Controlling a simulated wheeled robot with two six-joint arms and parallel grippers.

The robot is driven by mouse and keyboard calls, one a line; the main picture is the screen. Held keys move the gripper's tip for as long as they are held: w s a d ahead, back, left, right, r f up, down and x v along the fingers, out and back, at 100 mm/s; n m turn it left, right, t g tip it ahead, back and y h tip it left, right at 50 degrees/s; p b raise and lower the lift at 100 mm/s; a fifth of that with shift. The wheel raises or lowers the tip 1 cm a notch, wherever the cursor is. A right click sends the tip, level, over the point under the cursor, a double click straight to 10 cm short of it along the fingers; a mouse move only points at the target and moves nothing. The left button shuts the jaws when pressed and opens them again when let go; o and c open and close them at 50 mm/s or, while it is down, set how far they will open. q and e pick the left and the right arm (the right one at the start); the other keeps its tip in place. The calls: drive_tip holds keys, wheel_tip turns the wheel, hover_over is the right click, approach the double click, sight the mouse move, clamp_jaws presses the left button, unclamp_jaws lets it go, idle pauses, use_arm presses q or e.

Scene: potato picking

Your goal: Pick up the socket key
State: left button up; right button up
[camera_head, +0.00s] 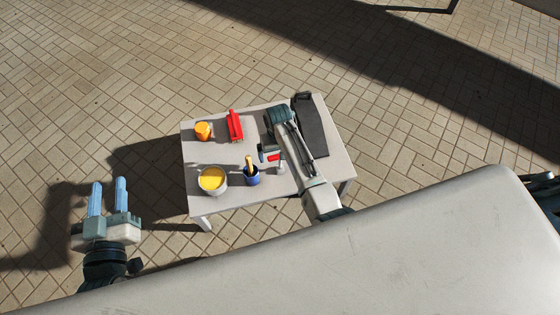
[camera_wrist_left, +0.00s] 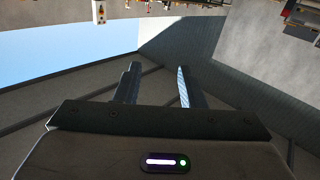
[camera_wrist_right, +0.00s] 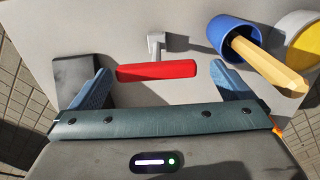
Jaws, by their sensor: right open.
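The socket key (camera_wrist_right: 157,71) has a red bar handle and a grey metal stem; in the head view its red handle (camera_head: 273,157) shows on the pale table. My right gripper (camera_wrist_right: 160,76) is open, with one blue finger near each end of the red handle in the right wrist view. I cannot tell how high the fingers are above the table. In the head view my right arm partly covers the area around the key. My left gripper (camera_head: 108,186) is open and empty, off the table to the left; its fingers also show apart in the left wrist view (camera_wrist_left: 157,70).
The table (camera_head: 222,150) also holds a blue cup (camera_head: 252,180) with a wooden handle in it, a yellow-filled bucket (camera_head: 211,181), an orange container (camera_head: 203,131), a red object (camera_head: 235,126) and a long black object (camera_head: 310,125). The blue cup stands close to the key.

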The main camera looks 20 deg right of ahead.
drive_tip(key=shift+f, duration=0.25)
drive_tip(key=b, duration=0.2)
hover_over(280, 168)
drive_tip(key=f, duration=0.4)
drive_tip(key=shift+w+d+f, duration=0.1)
drive_tip(key=shift+w+f, duration=0.15)
drive_tip(key=shift+f, duration=0.1)
use_arm(q)
wheel_tip(280, 168, up, 12)
drive_tip(key=m+t+h, duration=0.1)
drive_tip(key=t, duration=0.6)
drive_tip(key=shift+s+a+f, duration=0.15)
drive_tip(key=shift+s+f, duration=0.1)
drive_tip(key=shift+s, duration=0.1)
use_arm(e)
drive_tip(key=c, duration=1)
drive_tip(key=shift+o, duration=0.2)
